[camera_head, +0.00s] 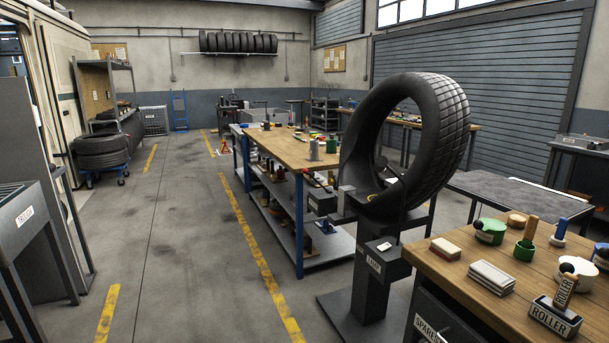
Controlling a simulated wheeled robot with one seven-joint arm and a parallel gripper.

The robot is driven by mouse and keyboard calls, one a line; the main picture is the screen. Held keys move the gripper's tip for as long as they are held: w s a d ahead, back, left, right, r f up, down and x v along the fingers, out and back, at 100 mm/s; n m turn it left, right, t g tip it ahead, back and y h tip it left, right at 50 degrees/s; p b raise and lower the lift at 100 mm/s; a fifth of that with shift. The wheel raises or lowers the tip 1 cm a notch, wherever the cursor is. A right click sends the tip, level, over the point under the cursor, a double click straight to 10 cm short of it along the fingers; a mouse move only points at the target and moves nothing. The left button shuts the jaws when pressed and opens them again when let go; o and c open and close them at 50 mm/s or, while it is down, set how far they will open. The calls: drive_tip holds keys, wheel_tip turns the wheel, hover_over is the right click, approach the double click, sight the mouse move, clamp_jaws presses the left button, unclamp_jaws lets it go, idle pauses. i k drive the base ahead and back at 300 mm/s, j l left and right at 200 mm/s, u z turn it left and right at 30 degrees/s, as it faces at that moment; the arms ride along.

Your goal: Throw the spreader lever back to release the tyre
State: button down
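A large black tyre (447,135) stands upright on the dark grey spreader stand (372,285), right of the middle of the view. Its opening is partly turned toward me, and a small yellow piece shows inside at the bottom. Grey blocks (322,202) sit at the stand's left side, against or close to the tyre. A thin dark rod (402,215) rises in front of the tyre from a labelled box on the stand. My gripper is not in view.
A wooden workbench (480,322) with a roller block, green pots and pads stands at the front right, close to the stand. A long shelved bench (285,150) stands behind the tyre. The floor (185,240) to the left is clear, with yellow lines.

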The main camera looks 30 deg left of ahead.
sight(306, 170)
drive_tip(key=i+j, duration=0.35)
drive_tip(key=j, duration=0.2)
drive_tip(key=i+j, duration=0.75)
drive_tip(key=j, duration=0.3)
drive_tip(key=i+j, duration=0.4)
drive_tip(key=j, duration=0.15)
drive_tip(key=i+j, duration=0.35)
drive_tip(key=j, duration=0.2)
drive_tip(key=i+j, duration=0.35)
drive_tip(key=j, duration=0.15)
drive_tip(key=i+j, duration=0.4)
drive_tip(key=j, duration=0.15)
